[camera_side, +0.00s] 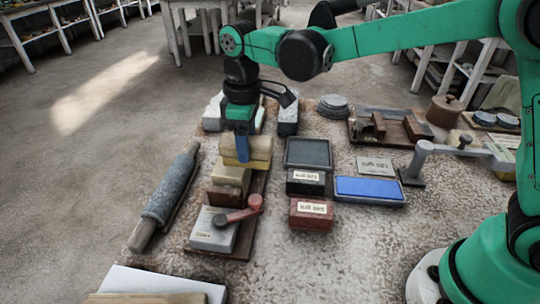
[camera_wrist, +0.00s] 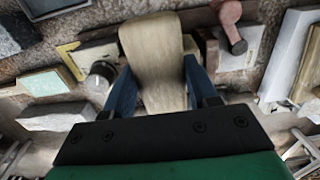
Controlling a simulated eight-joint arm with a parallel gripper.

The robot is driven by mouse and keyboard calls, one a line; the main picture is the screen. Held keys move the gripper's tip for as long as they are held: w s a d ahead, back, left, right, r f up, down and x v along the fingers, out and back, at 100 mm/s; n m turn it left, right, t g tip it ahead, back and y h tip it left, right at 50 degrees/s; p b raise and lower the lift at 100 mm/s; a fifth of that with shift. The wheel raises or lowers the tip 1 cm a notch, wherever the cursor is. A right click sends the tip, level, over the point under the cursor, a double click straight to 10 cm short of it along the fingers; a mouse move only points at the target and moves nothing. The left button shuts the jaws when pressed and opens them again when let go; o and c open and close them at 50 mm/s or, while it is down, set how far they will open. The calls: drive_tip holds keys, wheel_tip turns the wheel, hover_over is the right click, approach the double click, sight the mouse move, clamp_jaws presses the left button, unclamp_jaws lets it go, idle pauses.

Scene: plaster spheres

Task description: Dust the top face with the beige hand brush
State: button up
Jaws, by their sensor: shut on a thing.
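The beige hand brush (camera_wrist: 153,50) is between the two blue fingers of my gripper (camera_wrist: 162,92) in the wrist view, and the gripper is shut on it. In the side view my gripper (camera_side: 242,152) points down over the row of blocks at the middle left, with the beige brush (camera_side: 259,148) across its fingertips. The brush's bristles cannot be made out. A yellowish block (camera_side: 232,176) lies just in front of and below the brush. A pale grey block (camera_side: 213,232) is at the front of the row. Which surface is the top face I cannot tell.
A grey rolling pin (camera_side: 168,195) lies to the left. Dark and red labelled boxes (camera_side: 311,214), a blue pad (camera_side: 370,189) and a grey crank-shaped stand (camera_side: 414,165) are to the right. The front middle of the tabletop is clear.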

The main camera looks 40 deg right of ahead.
sight(225, 138)
drive_tip(key=shift+w+a, duration=1.35)
drive_tip(key=shift+w, duration=0.05)
drive_tip(key=shift+s+d, duration=1.55)
drive_tip(key=shift+s, duration=0.05)
drive_tip(key=shift+w+a+r, duration=0.7)
drive_tip(key=shift+w+a, duration=0.1)
